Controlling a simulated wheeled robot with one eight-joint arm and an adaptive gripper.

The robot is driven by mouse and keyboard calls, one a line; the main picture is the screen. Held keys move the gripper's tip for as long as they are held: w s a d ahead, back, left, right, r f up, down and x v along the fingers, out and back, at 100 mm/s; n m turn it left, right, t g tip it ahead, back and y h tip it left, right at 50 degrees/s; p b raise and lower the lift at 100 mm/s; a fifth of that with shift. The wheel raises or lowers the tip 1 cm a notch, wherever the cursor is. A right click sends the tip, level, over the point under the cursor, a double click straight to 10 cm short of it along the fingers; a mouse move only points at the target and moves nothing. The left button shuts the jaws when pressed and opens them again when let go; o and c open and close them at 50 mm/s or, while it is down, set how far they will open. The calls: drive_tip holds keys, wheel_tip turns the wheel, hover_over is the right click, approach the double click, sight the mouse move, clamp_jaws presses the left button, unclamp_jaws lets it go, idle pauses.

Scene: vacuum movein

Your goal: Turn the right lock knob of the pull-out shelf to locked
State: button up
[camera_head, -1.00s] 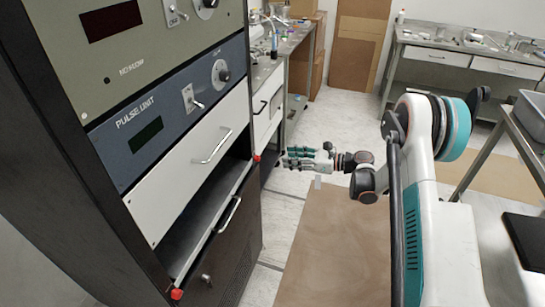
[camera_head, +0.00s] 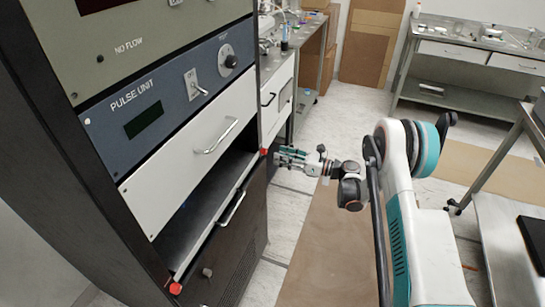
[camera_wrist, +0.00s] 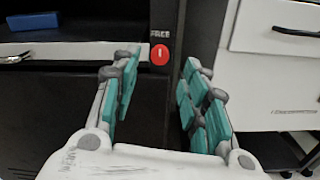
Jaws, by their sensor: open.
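The right lock knob (camera_head: 263,152) is a small red knob at the right end of the pull-out shelf (camera_head: 215,215). In the wrist view the knob (camera_wrist: 160,54) is a red disc with a pale mark, under the label "FREE". My gripper (camera_head: 279,154) is open and empty, its teal-padded fingers pointing at the rack just right of the knob. In the wrist view the gripper (camera_wrist: 157,72) has fingers on both sides of the knob's line, with the knob between the tips in the picture. I see no clear contact. The left red knob (camera_head: 175,288) is at the shelf's near end.
A blue object (camera_wrist: 33,21) lies on the shelf. The shelf's handle (camera_head: 231,208) sits on its front edge. A white drawer cabinet (camera_head: 276,100) stands right beyond the rack. Below the shelf is a dark panel (camera_head: 235,250). Open floor lies right of the rack.

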sight(264, 151)
drive_tip(key=shift+b+x, duration=0.55)
drive_tip(key=shift+x, duration=1.8)
clamp_jaws()
